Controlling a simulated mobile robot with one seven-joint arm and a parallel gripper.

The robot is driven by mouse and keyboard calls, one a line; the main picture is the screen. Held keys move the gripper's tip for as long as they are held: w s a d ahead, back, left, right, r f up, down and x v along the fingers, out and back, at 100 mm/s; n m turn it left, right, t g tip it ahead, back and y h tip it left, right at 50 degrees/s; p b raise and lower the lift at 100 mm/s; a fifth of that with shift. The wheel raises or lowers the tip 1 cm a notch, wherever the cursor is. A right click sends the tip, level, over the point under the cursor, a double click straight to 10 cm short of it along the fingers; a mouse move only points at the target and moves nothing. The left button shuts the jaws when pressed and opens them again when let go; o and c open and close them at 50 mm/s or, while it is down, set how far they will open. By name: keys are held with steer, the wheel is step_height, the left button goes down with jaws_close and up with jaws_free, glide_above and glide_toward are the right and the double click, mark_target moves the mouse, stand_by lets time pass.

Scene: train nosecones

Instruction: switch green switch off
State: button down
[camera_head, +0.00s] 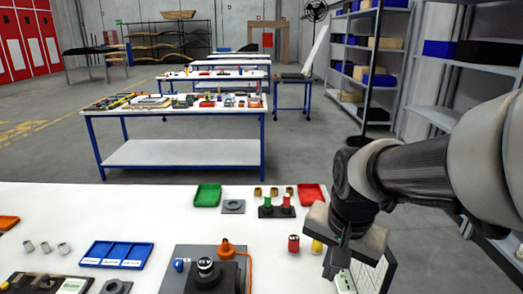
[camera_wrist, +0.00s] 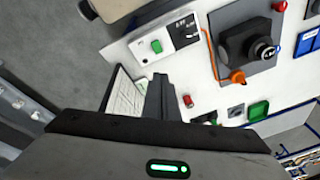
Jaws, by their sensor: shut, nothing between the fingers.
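The green switch (camera_wrist: 156,46) is a small green rocker on a white panel (camera_wrist: 143,53) in the wrist view. The panel lies near the table's edge, next to a black labelled part. My gripper (camera_wrist: 160,85) is shut and empty, with its fingers pointing towards the panel and apart from the switch in that picture. In the head view my gripper (camera_head: 332,268) hangs at the right edge of the table. There it hides most of the panel, and I cannot make out the switch's position. Whether the switch is on or off is too small to tell.
A grey plate with a black knob (camera_head: 205,268) and an orange cable stands left of my gripper. Red (camera_head: 293,244) and yellow (camera_head: 317,246) cylinders are close by. A framed sheet (camera_wrist: 125,95) is beside the fingers. Blue (camera_head: 117,254) and green (camera_head: 207,195) trays lie further left.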

steer(key=s+r+n+t+p, duration=0.2)
steer(key=s+r+n, duration=0.4)
steer(key=r, duration=0.4)
steer(key=shift+s+n+t, duration=0.3)
steer(key=shift+s+t, duration=0.2)
steer(key=shift+s, duration=0.35)
steer(key=w+f+n+g+b, duration=0.5)
steer(key=w+f+n+b, duration=0.4)
steer(key=f+n, duration=0.6)
steer(key=w+n, duration=0.2)
steer(key=n, duration=0.1)
steer(key=shift+w+f+g, duration=0.2)
steer(key=shift+w+g, duration=0.1)
steer(key=shift+d+f, duration=0.1)
